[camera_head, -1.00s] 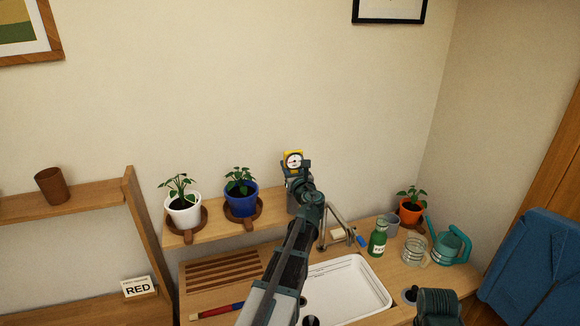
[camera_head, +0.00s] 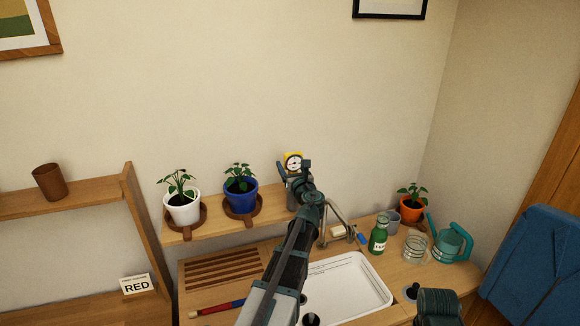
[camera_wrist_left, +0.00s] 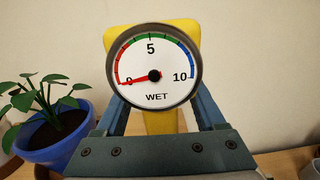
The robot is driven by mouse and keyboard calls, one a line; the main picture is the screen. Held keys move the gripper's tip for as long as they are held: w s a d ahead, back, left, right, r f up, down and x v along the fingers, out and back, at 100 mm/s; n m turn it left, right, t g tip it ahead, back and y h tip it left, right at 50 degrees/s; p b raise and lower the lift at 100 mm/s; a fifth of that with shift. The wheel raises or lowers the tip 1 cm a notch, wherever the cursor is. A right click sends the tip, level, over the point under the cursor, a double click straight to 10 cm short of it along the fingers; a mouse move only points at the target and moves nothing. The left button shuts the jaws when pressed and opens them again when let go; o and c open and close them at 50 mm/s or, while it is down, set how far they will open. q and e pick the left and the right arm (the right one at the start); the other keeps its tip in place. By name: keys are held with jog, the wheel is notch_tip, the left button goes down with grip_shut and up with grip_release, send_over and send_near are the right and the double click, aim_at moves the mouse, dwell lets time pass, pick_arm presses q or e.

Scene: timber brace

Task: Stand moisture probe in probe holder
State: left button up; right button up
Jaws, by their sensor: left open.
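The moisture probe (camera_head: 293,161) has a yellow head and a round white dial, and stands upright at the right end of the plant shelf. In the left wrist view its dial (camera_wrist_left: 153,68) faces me, with the needle near 0. My left gripper (camera_head: 294,168) is open, with one finger on each side of the yellow body below the dial. A grey cylinder (camera_head: 292,200) below the probe, partly hidden by my arm, looks like the probe holder. The probe's lower end is hidden, so I cannot tell how deep it sits. My right gripper's fingers are not visible.
A blue pot (camera_head: 241,193) with a plant stands close left of the probe, and a white pot (camera_head: 183,208) further left. Below are a white sink (camera_head: 350,285) and a faucet (camera_head: 340,213). A green bottle (camera_head: 378,238) and glass jug (camera_head: 415,247) stand to the right.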

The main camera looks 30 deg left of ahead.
pick_arm(q)
jog(key=v, duration=1.3)
jog(key=shift+s+d, duration=0.3)
